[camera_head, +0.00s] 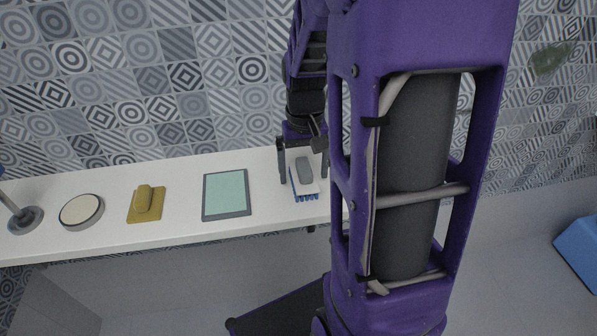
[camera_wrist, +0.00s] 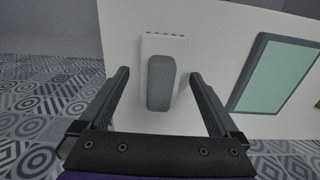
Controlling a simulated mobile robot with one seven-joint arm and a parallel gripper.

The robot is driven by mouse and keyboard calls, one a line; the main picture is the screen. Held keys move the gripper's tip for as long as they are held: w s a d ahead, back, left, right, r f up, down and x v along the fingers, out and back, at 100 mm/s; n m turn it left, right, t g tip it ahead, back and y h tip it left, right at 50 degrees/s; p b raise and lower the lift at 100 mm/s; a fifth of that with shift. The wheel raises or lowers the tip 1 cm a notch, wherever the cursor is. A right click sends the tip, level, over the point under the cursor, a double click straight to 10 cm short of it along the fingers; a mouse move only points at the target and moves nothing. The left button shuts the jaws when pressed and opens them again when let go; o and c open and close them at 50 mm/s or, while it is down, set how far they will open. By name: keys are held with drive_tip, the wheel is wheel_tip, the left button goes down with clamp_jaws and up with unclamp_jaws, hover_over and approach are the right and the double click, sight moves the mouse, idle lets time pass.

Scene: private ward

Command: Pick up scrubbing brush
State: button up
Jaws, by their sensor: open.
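A scrubbing brush (camera_head: 305,168) with a grey handle, white body and blue bristles lies on the white shelf (camera_head: 180,228). In the wrist view the brush (camera_wrist: 161,84) lies ahead, between the lines of the two fingers. My gripper (camera_head: 304,179) is over the brush, with one finger on each side of it. In the wrist view my gripper (camera_wrist: 158,76) is open, and a gap shows between each finger and the handle. I cannot tell how far the fingertips are above the shelf.
A tablet-like panel with a green face (camera_head: 226,194) lies left of the brush. A patterned tile wall (camera_head: 180,80) rises behind the shelf.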

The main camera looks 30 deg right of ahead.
sight(304, 166)
drive_tip(key=c, duration=1.5)
drive_tip(key=shift+o, duration=0.2)
wheel_tip(304, 166, up, 10)
drive_tip(key=shift+r+p, duration=0.1)
drive_tip(key=shift+p, duration=0.7)
drive_tip(key=o, duration=0.8)
drive_tip(key=c, duration=0.6)
drive_tip(key=shift+s, duration=0.1)
